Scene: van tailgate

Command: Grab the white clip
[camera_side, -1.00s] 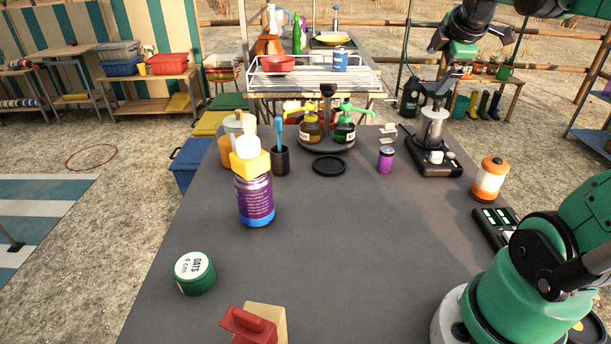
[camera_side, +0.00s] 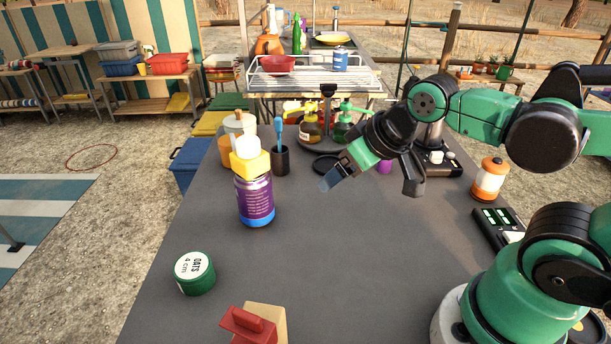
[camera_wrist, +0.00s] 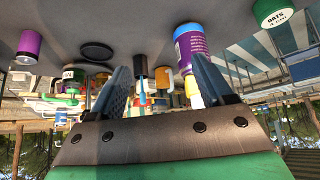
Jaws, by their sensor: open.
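I cannot make out a white clip for certain in either view. A small white piece (camera_side: 513,237) lies by the black scale (camera_side: 494,228) at the right, partly behind my arm, too small to name. My gripper (camera_side: 333,180) is raised over the middle of the table, pointing down and left, right of the large purple bottle (camera_side: 254,198) with the yellow cap. In the wrist view my gripper (camera_wrist: 163,78) has its two fingers apart and nothing between them held. The purple can (camera_side: 384,167) is mostly hidden behind my gripper.
An oats tin (camera_side: 194,273) and a red piece on a wooden block (camera_side: 248,326) stand at the front left. A black cup (camera_side: 280,160), pump bottles (camera_side: 310,125) and an orange jar (camera_side: 489,180) stand farther back. The table's middle front is clear.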

